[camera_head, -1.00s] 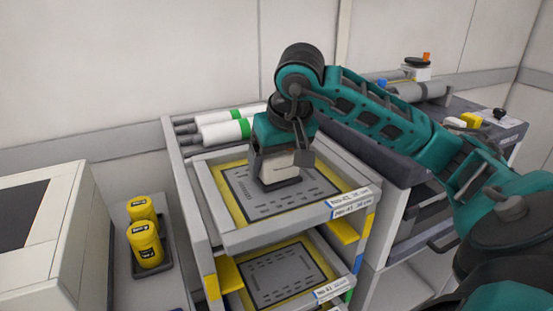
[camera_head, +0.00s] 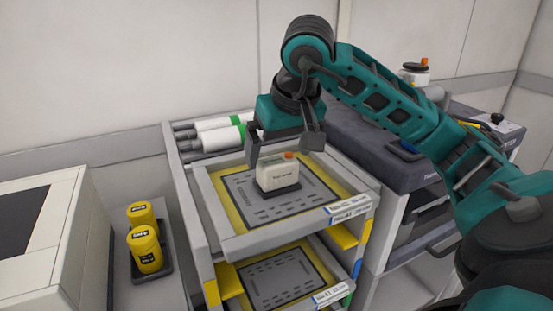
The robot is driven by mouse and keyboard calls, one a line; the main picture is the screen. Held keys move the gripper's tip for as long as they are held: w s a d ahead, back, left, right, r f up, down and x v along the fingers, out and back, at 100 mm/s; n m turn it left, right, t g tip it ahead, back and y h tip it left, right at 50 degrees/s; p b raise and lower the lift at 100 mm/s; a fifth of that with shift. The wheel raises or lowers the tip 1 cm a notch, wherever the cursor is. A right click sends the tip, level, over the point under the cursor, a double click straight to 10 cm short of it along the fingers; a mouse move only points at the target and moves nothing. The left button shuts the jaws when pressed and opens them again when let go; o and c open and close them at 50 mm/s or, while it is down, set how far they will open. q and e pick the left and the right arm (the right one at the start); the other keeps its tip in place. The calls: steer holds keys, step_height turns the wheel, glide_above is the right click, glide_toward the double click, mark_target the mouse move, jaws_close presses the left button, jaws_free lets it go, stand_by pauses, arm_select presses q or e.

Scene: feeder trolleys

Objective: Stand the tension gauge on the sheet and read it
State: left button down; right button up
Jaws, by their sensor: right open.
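The tension gauge (camera_head: 277,175) is a small cream box with a dark base and an orange knob on top. It stands upright on the grey sheet (camera_head: 300,203) in the top tray of the feeder trolley. Its front label is too small to read. My right gripper (camera_head: 286,150) is open just above and behind the gauge, with one finger to its left and one to its right. It does not hold the gauge. My left gripper is not in view.
White rollers with green bands (camera_head: 215,135) lie behind the tray. A lower tray (camera_head: 328,292) holds another sheet. Two yellow canisters (camera_head: 146,249) stand at the left beside a cream machine (camera_head: 75,240). A dark-topped trolley (camera_head: 375,150) stands at the right.

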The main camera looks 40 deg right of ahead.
steer(key=p+v, duration=0.2)
steer(key=v, duration=0.5)
stand_by(0.5)
